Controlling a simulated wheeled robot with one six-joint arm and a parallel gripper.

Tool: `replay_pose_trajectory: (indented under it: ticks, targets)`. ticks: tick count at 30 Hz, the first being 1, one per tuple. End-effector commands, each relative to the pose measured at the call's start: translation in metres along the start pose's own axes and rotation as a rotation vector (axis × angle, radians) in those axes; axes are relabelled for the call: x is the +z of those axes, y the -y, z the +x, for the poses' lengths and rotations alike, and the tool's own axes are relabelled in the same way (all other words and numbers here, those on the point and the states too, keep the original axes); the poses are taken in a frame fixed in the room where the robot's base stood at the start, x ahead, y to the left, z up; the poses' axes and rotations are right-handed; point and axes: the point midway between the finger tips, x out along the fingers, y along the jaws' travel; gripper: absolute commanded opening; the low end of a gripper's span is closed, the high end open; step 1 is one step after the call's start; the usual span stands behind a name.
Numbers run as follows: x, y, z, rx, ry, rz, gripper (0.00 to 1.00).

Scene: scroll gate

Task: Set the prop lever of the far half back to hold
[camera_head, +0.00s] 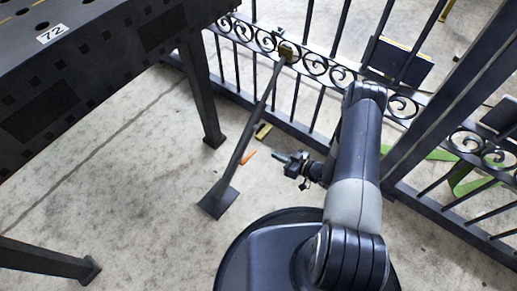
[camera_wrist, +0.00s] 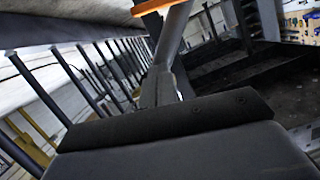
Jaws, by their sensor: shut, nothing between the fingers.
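In the wrist view, an orange piece (camera_wrist: 155,6) shows at the top edge, beside the bar (camera_wrist: 160,75). I cannot make out the fingertips there.
A dark perforated table (camera_head: 90,55) marked 72 fills the upper left, its legs near the prop. A thick dark post (camera_head: 450,95) and more gate stand right. Green strips (camera_head: 455,170) lie beyond. Bare floor (camera_head: 130,200) is clear left of the prop.

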Motion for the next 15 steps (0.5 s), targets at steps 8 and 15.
replay_pose_trajectory:
  ticks: [8,15]
  targets:
    - [0.003,0.002,0.026,-0.013,-0.007,-0.002,0.00]
    - [0.004,0.002,0.074,-0.012,-0.006,-0.002,0.00]
